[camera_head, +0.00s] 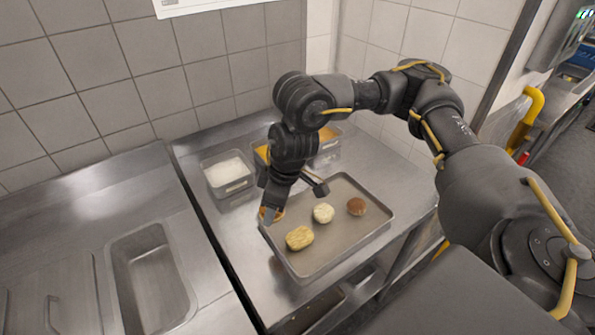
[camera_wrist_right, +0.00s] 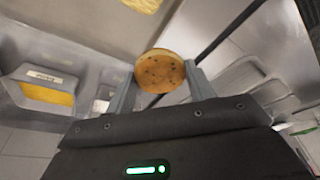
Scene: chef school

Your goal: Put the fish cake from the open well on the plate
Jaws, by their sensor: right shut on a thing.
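The fish cake (camera_wrist_right: 160,70) is a round, golden-brown disc with dark specks. My right gripper (camera_wrist_right: 163,78) is shut on it, with a finger on each side. In the head view, a small part of the fish cake (camera_head: 278,214) shows by the right gripper (camera_head: 271,214), over the left edge of a metal tray (camera_head: 345,247). I cannot tell whether it touches the tray. The open well (camera_head: 150,272) is a sunken metal basin at the lower left and looks empty. I see no separate plate. My left gripper is out of view.
The tray holds a yellow lump (camera_head: 299,238), a whitish ball (camera_head: 323,213) and a brown ball (camera_head: 356,206). Behind it stand a container of white contents (camera_head: 228,172) and containers of orange contents (camera_head: 328,136). A lid with a handle (camera_head: 50,312) lies left of the well.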

